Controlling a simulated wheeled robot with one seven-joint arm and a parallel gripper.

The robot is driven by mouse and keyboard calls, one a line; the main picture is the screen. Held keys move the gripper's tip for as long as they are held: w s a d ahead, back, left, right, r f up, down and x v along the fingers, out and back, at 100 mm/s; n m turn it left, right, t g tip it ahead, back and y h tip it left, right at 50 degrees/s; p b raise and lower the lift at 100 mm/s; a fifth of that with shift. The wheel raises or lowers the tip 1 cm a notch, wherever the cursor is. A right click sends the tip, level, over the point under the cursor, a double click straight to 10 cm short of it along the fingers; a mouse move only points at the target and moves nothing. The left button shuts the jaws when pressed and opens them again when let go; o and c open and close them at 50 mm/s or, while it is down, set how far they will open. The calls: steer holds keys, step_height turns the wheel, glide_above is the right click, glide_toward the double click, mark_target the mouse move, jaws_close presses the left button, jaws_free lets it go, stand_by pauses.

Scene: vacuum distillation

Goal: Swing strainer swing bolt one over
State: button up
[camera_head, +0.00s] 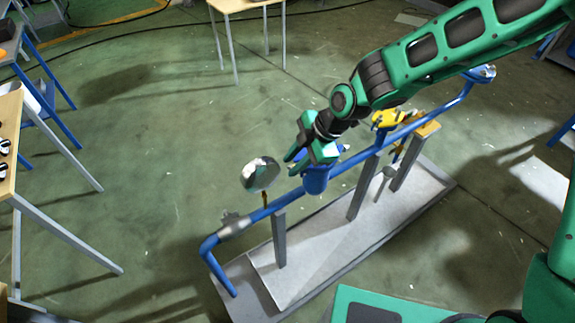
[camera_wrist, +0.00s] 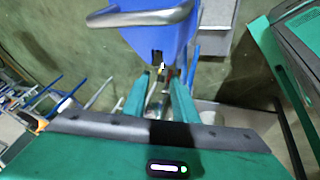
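The blue strainer body (camera_head: 316,181) sits on the blue pipe line in the head view, partly covered by my gripper. In the wrist view the blue strainer (camera_wrist: 160,38) fills the top middle, with a curved grey metal handle (camera_wrist: 140,17) across it. A small dark and metallic part, possibly a swing bolt (camera_wrist: 159,62), shows at its lower edge, just beyond my fingertips. My gripper (camera_head: 291,154) is over the strainer. In the wrist view its two green fingers (camera_wrist: 160,79) stand apart with a gap between them. I cannot tell whether they touch the bolt.
A round gauge (camera_head: 260,174) stands on the pipe left of the strainer. A yellow valve part (camera_head: 393,118) is on the pipe to the right. Grey posts (camera_head: 363,188) carry the pipe above a grey base plate (camera_head: 322,262). Wooden tables (camera_head: 10,140) stand left and behind.

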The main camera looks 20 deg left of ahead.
steer(key=shift+x, duration=1.5)
jaws_close()
steer(key=shift+w+r, duration=0.1)
steer(key=shift+w+d+r+m+g+y, duration=0.25)
steer(key=shift+w+d+m+g+y, duration=0.1)
steer(key=shift+g+y, duration=0.35)
steer(key=shift+w+r+g+y, duration=0.1)
steer(key=shift+r+g+y, duration=0.2)
steer(key=shift+g, duration=0.1)
